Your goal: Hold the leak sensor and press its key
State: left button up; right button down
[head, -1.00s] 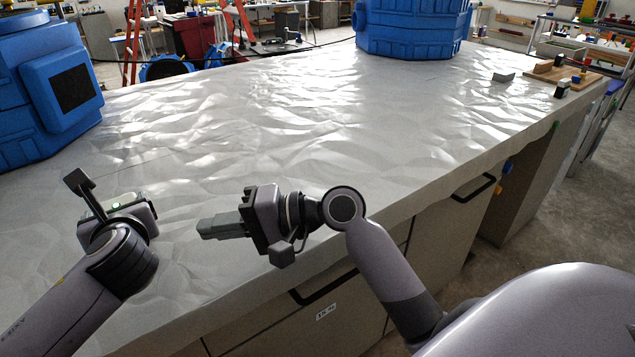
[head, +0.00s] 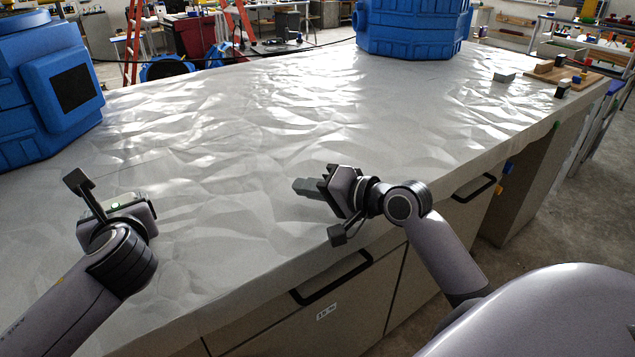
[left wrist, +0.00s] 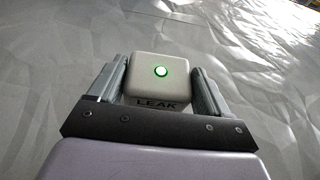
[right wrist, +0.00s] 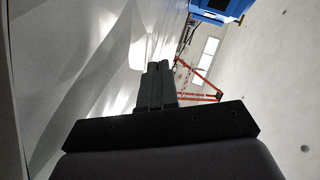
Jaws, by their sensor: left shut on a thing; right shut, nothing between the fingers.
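The leak sensor (left wrist: 158,88) is a pale box marked LEAK, with a round key (left wrist: 161,71) lit green on its top. My left gripper (left wrist: 160,85) is shut on its two sides in the left wrist view. In the head view the sensor is mostly hidden by my left arm; a green spot (head: 115,205) shows there. My right gripper (head: 296,186) is shut and empty above the worktop's front edge, well to the right of the sensor. Its closed fingers also show in the right wrist view (right wrist: 157,85).
The worktop (head: 240,130) has a crumpled, shiny grey cover, and its middle is clear. Large blue machines stand at the left (head: 45,85) and back (head: 410,28). Small blocks (head: 563,88) and a board lie at the far right. Drawer handles (head: 332,280) stick out in front.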

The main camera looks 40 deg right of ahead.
pick_arm(q)
jog(key=shift+f, duration=0.15)
pick_arm(e)
jog(key=shift+d+t+h, duration=0.3)
jog(key=shift+d+h, duration=0.3)
jog(key=shift+d, duration=0.55)
pick_arm(q)
jog(key=o, duration=1)
jog(key=shift+o, duration=0.2)
